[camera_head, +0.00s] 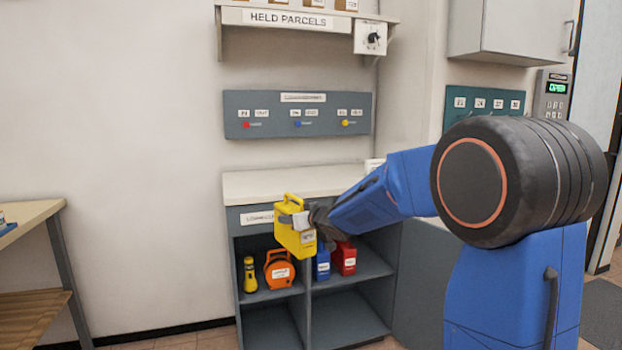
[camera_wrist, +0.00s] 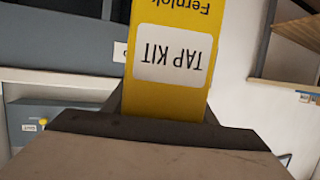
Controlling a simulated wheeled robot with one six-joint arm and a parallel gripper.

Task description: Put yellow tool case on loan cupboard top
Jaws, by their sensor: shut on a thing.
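The yellow tool case (camera_head: 291,240) is held in my gripper (camera_head: 300,222), in front of the loan cupboard's left half. Its handle stands up, near the height of the front edge of the cupboard top (camera_head: 250,186). The case hides part of the cupboard's label and open shelf. In the wrist view the case (camera_wrist: 185,95) is upside down, with a white label reading "TAP KIT". The cupboard top is pale, and its visible left and middle parts are bare. My arm hides part of its right end.
On the cupboard's shelf stand a yellow torch (camera_head: 249,275), an orange round case (camera_head: 280,270), a blue case (camera_head: 322,262) and a red case (camera_head: 345,258). A grey board (camera_head: 297,115) hangs above the top. A wooden bench (camera_head: 30,213) stands at left.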

